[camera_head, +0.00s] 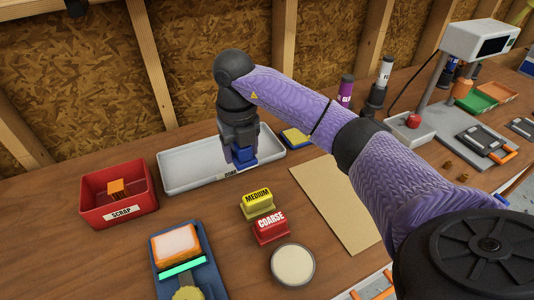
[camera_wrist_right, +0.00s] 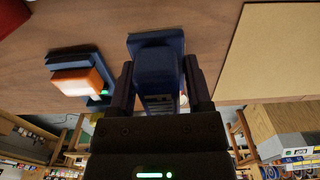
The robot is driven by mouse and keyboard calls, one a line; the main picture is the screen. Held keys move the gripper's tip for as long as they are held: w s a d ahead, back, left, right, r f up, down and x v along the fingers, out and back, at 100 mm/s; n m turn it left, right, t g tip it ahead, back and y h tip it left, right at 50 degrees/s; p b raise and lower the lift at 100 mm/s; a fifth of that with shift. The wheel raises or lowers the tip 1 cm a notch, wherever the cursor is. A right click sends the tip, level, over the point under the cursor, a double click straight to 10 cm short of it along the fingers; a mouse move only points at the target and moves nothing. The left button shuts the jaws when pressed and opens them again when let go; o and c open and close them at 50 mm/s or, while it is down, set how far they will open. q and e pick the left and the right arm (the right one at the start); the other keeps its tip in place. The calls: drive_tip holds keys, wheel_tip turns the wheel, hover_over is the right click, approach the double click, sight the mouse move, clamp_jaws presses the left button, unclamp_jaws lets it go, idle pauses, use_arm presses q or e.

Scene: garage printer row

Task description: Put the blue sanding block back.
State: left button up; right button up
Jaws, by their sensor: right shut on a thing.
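My right gripper (camera_head: 240,141) points down and is shut on the blue sanding block (camera_head: 243,156). In the right wrist view the blue block (camera_wrist_right: 157,68) sits between the two fingers of my right gripper (camera_wrist_right: 157,88). In the head view it overlaps the right part of the white tray marked DONE (camera_head: 190,178); I cannot tell whether it touches anything below. A yellow block marked MEDIUM (camera_head: 257,199) and a red block marked COARSE (camera_head: 270,229) stand together nearer the front. My left gripper is not in view.
A red SCRAP bin (camera_head: 98,217) holds an orange piece. A blue fixture (camera_head: 205,255) carries an orange-and-white block. A round pale disc (camera_head: 293,265) and a brown sheet (camera_head: 330,198) lie on the bench. A blue-and-yellow item (camera_head: 296,138) is right of the tray.

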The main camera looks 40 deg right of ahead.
sight(247, 189)
drive_tip(key=f+b, duration=0.1)
drive_tip(key=f, duration=0.4)
drive_tip(key=f+b, duration=0.1)
drive_tip(key=f, duration=0.4)
drive_tip(key=shift+s+d+f, duration=0.1)
drive_tip(key=shift+d, duration=0.1)
drive_tip(key=o, duration=1.1)
drive_tip(key=shift+r, duration=0.3)
wheel_tip(247, 189, up, 12)
drive_tip(key=p, duration=0.2)
drive_tip(key=shift+f+p, duration=0.1)
drive_tip(key=shift+p, duration=0.25)
